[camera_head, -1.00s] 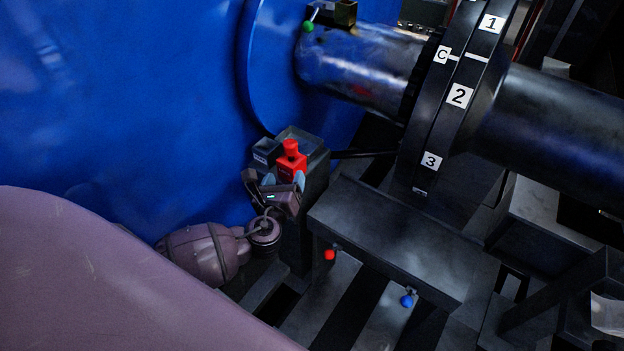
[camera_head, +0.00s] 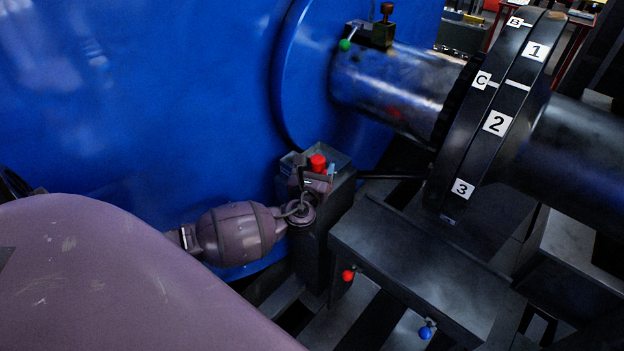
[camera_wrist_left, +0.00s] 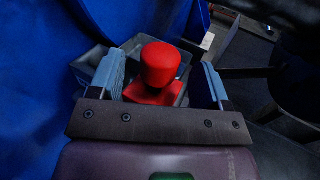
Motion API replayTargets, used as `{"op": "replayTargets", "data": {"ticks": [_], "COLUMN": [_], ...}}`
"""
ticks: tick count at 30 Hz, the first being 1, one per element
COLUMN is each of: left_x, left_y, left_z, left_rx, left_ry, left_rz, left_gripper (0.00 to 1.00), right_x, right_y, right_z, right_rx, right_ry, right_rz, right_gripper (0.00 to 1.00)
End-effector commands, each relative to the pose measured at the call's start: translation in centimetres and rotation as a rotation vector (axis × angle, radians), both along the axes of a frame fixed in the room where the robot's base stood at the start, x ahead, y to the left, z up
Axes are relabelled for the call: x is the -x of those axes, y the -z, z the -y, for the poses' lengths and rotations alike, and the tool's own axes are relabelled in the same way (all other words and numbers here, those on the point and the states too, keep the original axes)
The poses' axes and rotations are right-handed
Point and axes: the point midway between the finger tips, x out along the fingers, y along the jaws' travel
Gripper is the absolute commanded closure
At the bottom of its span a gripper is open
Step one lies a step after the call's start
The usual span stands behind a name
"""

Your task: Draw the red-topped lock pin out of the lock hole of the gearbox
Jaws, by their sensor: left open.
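A bright red piece with a round red top (camera_head: 318,162) stands on a dark post (camera_head: 340,205) beside the blue housing. In the left wrist view its red top (camera_wrist_left: 160,65) sits above a wider red base. My left gripper (camera_head: 317,178) is open, and in the wrist view its blue fingers (camera_wrist_left: 162,80) stand on either side of the red piece, with gaps visible. The lower part of the red piece is hidden by the gripper. A second, dark red knob (camera_head: 387,9) stands on a small block above the shaft; I cannot tell if it is a pin. My right gripper is out of view.
The large blue housing (camera_head: 150,90) fills the left. A numbered black flange (camera_head: 490,130) and a shaft (camera_head: 395,85) lie to the right. A dark bench (camera_head: 410,260) with red (camera_head: 348,275) and blue (camera_head: 425,332) knobs is right of the post.

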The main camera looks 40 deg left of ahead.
Motion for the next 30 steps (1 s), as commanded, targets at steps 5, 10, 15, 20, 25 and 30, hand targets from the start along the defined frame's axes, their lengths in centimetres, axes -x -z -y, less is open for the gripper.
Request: {"op": "replayTargets", "data": {"ticks": [5,10,15,20,25,30], "left_x": [-1.6,-2.2,-2.2,-2.2,-2.2,-2.2], "left_y": [0.1,0.0,0.0,0.0,0.0,0.0], "left_z": [-0.7,-0.9,-0.9,-0.9,-0.9,-0.9], "left_rx": [-0.001,0.000,0.000,0.000,0.000,0.000], "left_ry": [0.001,0.001,0.001,0.001,0.001,0.001], "left_rz": [-0.002,-0.001,-0.001,0.000,0.000,0.000], "left_gripper": [0.29,0.29,0.29,0.40,0.66,0.86], "right_x": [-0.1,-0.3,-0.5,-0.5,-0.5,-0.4], "right_y": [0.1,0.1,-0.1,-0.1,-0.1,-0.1], "right_z": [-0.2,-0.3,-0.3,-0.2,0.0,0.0], "right_rx": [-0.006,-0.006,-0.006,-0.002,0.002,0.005], "right_ry": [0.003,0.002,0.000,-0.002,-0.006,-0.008], "right_rz": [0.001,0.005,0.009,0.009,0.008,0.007], "right_gripper": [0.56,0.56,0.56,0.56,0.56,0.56]}}
